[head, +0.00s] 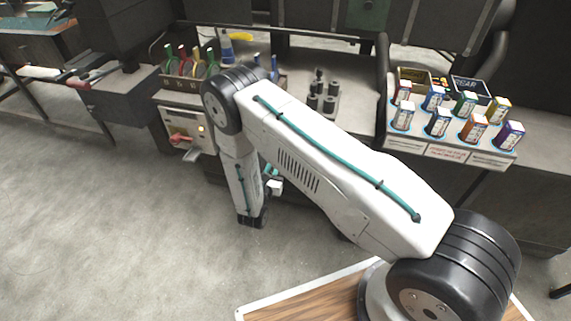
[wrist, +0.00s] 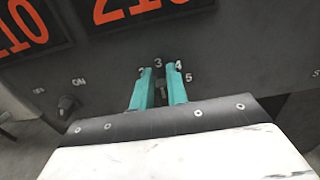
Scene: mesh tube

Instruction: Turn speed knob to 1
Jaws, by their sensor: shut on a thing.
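The speed knob (wrist: 161,92) shows in the wrist view as a small dark piece on a dark panel (wrist: 112,58). The numbers 2, 3, 4 and 5 are printed in an arc around its upper side; no 1 can be seen. My gripper (wrist: 161,84) has its two teal fingers on either side of the knob and is shut on it. The fingers and the gripper body hide much of the knob, and I cannot tell exactly which number it points to. In the head view my arm hides the knob, and only a bit of teal shows beside the arm.
In the wrist view, a small dark switch (wrist: 66,103) with an ON label sits left of the fingers. Orange digit displays (wrist: 140,10) are above. In the head view, a rack of small boxes (head: 465,148) stands at right; open grey floor (head: 110,240) lies at left.

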